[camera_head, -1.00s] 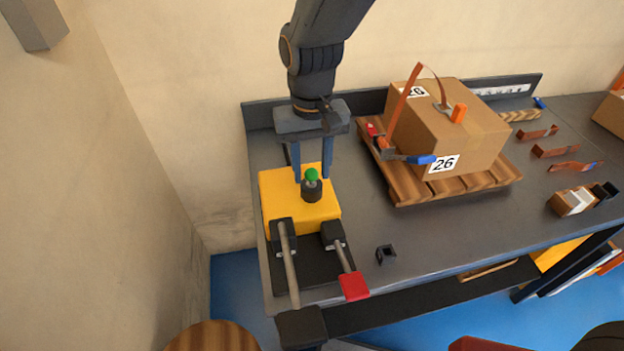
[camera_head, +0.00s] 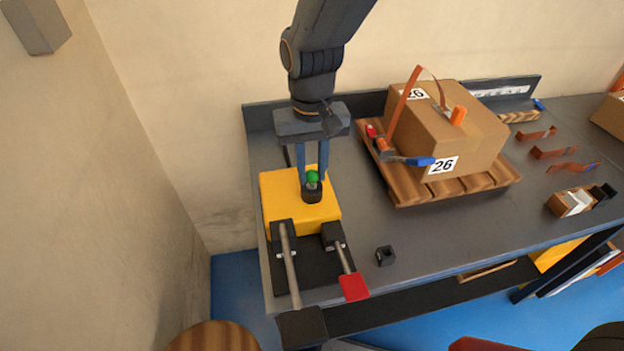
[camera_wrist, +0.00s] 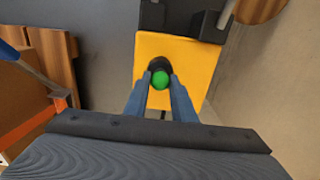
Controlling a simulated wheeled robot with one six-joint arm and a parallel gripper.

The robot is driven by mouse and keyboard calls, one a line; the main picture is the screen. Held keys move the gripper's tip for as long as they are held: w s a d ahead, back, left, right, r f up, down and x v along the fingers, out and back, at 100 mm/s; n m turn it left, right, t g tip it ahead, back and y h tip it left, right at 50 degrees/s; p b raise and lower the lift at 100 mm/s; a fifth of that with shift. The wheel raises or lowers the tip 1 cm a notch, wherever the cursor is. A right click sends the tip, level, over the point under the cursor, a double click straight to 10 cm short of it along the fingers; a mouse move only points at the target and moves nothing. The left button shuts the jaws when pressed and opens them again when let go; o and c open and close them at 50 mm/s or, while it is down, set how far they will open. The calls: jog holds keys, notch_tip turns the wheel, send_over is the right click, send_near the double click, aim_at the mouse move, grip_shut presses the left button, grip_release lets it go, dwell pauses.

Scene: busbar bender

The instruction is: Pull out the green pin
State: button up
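The green pin (camera_head: 312,177) shows as a green ball above a dark collar on the yellow block of the bender (camera_head: 284,211). It also shows in the wrist view (camera_wrist: 160,80), between my fingertips. My gripper (camera_head: 312,176) points down from above, with one blue finger on each side of the green ball. In the wrist view my gripper (camera_wrist: 160,78) has its fingers drawn in close against the pin's sides. The pin still sits at its collar. Its lower part is hidden.
Two lever handles, one with a red grip (camera_head: 354,287), extend forward from the bender. A cardboard box (camera_head: 470,135) on a wooden pallet (camera_head: 404,189) stands to the right. A small black part (camera_head: 385,256) lies on the grey table (camera_head: 440,235). The wall is close on the left.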

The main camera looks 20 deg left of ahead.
aim_at(312, 171)
jog(key=shift+r, duration=0.25)
grip_shut()
jog(key=shift+r+p, duration=0.35)
jog(key=shift+p, duration=0.2)
jog(key=shift+r+p, duration=1.4)
jog(key=shift+r, duration=0.15)
notch_tip(312, 171, up, 5)
jog(key=p, duration=0.4)
jog(key=shift+f, duration=0.1)
